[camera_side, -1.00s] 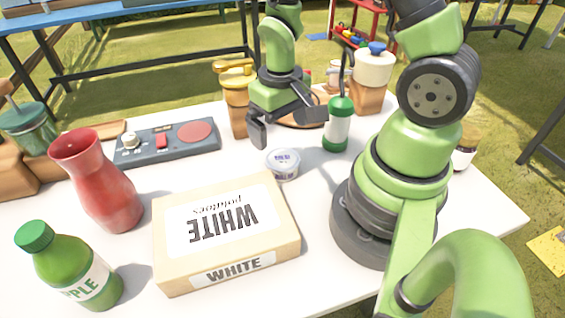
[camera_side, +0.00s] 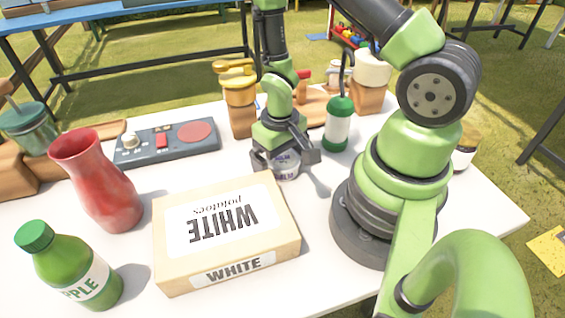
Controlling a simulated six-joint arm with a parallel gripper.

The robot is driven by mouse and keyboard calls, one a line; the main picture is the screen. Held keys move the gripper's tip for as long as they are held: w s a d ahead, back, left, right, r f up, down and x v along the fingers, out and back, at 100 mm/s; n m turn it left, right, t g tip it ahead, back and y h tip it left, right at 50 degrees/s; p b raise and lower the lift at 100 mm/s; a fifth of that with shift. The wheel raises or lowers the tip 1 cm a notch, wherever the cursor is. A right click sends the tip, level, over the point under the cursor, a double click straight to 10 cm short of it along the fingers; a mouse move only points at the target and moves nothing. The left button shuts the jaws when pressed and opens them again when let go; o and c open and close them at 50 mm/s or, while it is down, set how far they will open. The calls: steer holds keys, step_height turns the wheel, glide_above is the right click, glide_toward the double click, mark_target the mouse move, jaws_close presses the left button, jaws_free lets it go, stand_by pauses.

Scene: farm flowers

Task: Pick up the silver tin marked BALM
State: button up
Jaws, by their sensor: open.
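The small silver tin (camera_side: 287,170) stands on the white table behind the cardboard box, with its lid partly covered by my gripper. Its label is upside down in this view and too small to read fully. My gripper (camera_side: 286,168) is open and low over the tin, pointing down. One finger is at the tin's left and the other at its right. I cannot tell whether the fingers touch it.
A cardboard box marked WHITE potatoes (camera_side: 226,232) sits close in front of the tin. A green bottle with a white label (camera_side: 338,126) stands close behind right. A grey control panel (camera_side: 168,143) and a red vase (camera_side: 100,185) are left. A green APPLE bottle (camera_side: 72,268) stands front left.

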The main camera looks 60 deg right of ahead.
steer(key=c, duration=0.9)
steer(key=shift+r, duration=0.1)
